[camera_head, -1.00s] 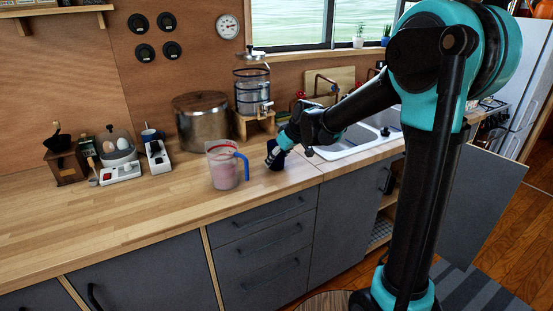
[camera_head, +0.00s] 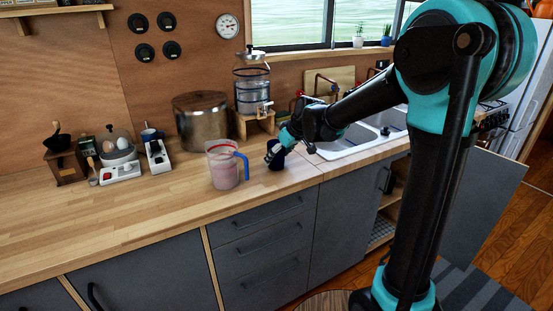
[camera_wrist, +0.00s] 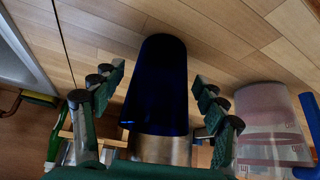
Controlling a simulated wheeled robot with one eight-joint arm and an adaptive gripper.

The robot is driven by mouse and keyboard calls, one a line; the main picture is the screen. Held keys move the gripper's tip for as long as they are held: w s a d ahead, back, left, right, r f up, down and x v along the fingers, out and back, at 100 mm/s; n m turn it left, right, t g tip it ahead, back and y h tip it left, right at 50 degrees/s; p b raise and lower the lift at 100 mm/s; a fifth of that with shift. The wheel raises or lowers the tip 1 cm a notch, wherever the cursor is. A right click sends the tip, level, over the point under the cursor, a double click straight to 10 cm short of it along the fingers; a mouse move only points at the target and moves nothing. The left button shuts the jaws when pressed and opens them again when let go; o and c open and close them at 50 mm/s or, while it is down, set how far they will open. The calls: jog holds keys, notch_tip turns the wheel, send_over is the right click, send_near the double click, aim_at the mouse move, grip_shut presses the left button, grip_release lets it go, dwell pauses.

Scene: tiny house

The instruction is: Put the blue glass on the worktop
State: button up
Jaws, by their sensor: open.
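The blue glass (camera_head: 276,161) is small and dark in the head view, on the wooden worktop (camera_head: 130,215) between the measuring jug and the sink. In the wrist view the dark blue glass (camera_wrist: 158,75) fills the middle, and its far end appears to meet the worktop planks (camera_wrist: 235,45). My gripper (camera_head: 278,152) is at the glass from the right. In the wrist view my gripper (camera_wrist: 160,85) is open, with one finger on each side of the glass and a visible gap at both sides. In the head view my fingers partly hide the glass.
A clear measuring jug (camera_head: 223,170) with a blue handle stands close left of the glass; the jug also shows in the wrist view (camera_wrist: 268,120). Behind are a large metal pot (camera_head: 201,120) and a water dispenser (camera_head: 251,90). The sink (camera_head: 345,146) is right. The front-left worktop is clear.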

jog(key=v, duration=1.1)
jog(key=s+d+f+m+h, duration=0.5)
jog(key=s+d+f+m, duration=0.4)
jog(key=s+d+f, duration=1.2)
jog(key=shift+s+f+m, duration=0.35)
jog(key=shift+s+m, duration=0.05)
jog(key=shift+s, duration=0.55)
